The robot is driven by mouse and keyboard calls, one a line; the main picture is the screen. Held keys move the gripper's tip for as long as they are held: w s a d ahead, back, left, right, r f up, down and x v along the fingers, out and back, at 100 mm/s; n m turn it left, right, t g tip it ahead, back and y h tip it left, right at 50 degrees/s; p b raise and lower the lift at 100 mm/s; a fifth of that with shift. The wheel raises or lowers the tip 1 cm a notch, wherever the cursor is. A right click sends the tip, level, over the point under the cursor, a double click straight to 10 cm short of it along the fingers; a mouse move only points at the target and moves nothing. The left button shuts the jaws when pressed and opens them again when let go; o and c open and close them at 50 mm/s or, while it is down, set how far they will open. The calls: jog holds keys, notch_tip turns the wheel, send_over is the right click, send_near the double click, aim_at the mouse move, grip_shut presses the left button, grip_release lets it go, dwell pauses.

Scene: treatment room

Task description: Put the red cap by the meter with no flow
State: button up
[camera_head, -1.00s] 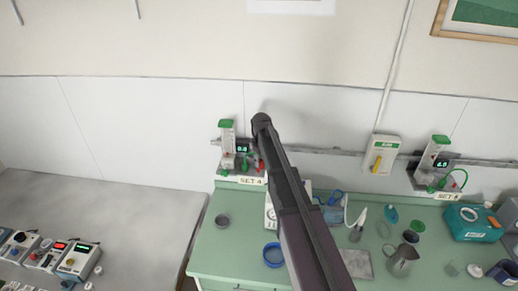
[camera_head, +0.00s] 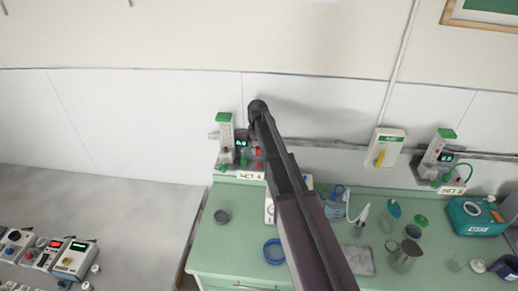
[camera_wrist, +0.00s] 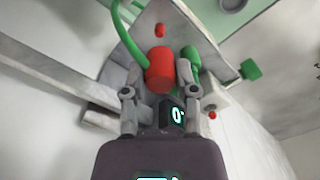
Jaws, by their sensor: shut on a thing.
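My gripper (camera_wrist: 160,88) is shut on the red cap (camera_wrist: 160,70), a red cylinder between its two fingers in the wrist view. Beyond the cap are parts of a meter with a green tube and a lit display (camera_wrist: 173,114) showing a 0. In the head view, the left meter (camera_head: 226,138), labelled SET A, stands on the wall rail, with its display beside it. My arm partly hides that spot, and red shows just right of the display. The right meter (camera_head: 438,152), labelled SET B, has a lit display too small to read surely and a green tube.
Below the rail is a green counter (camera_head: 230,250) with a blue ring (camera_head: 273,251), a grey dish (camera_head: 222,216), a metal jug (camera_head: 405,256) and a teal case (camera_head: 476,218). A yellow-handled wall box (camera_head: 384,148) hangs between the meters. A grey surface with several devices lies left.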

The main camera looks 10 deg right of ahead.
aim_at(258, 155)
jog(key=shift+f, duration=0.2)
jog(key=shift+f+b, duration=1.65)
jog(key=shift+b, duration=0.15)
jog(key=shift+f+b, duration=1.55)
jog(key=shift+f, duration=0.05)
dwell(2.0)
jog(key=o, duration=1)
jog(key=shift+r, duration=0.2)
jog(key=shift+r+p, duration=3.35)
jog(key=shift+p, duration=0.15)
